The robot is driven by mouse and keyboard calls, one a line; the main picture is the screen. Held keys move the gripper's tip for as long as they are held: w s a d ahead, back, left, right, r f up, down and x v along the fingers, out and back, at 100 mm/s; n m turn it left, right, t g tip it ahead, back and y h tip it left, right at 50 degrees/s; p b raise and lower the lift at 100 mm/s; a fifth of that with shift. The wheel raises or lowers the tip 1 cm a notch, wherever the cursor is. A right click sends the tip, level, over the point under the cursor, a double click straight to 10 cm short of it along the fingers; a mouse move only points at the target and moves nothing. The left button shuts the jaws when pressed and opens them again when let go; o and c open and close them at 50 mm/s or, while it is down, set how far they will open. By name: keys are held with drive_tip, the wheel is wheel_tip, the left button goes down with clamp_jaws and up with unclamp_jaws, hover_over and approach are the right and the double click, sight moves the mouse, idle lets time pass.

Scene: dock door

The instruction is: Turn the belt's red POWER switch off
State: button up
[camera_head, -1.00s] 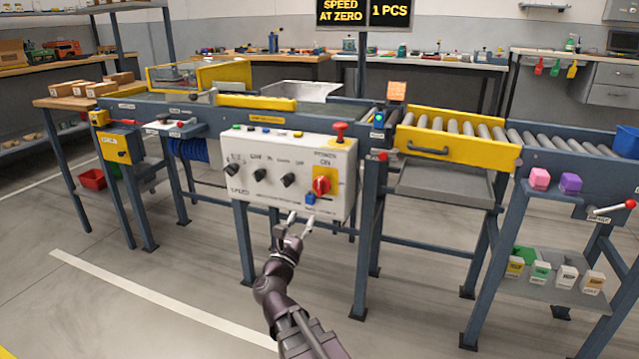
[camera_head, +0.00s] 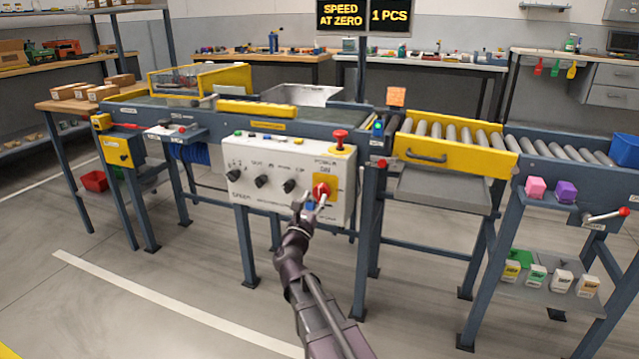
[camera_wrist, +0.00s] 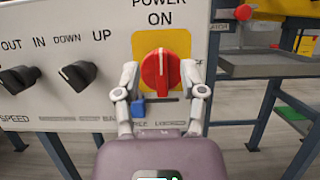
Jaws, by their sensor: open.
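The red POWER switch (camera_head: 321,190) is a round knob on a yellow plate on the white control panel (camera_head: 250,190). In the wrist view the red knob (camera_wrist: 160,75) has its grip bar upright, with a white mark at its top under the word ON. My gripper (camera_wrist: 160,82) is open, with one finger on each side of the knob. Whether the fingers touch it I cannot tell. In the head view my gripper (camera_head: 311,199) is in front of the switch and hides part of it. A blue piece (camera_wrist: 138,107) sits below the knob's left side.
Black speed knobs (camera_wrist: 78,76) stand left of the switch. A red mushroom button (camera_head: 339,137) is on top of the panel. The sign (camera_head: 341,17) reads SPEED AT ZERO. A yellow-sided roller section (camera_head: 456,150) is to the right.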

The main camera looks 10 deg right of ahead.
sight(319, 189)
drive_tip(key=shift+p+x, duration=0.6)
drive_tip(key=shift+x, duration=1.5)
clamp_jaws()
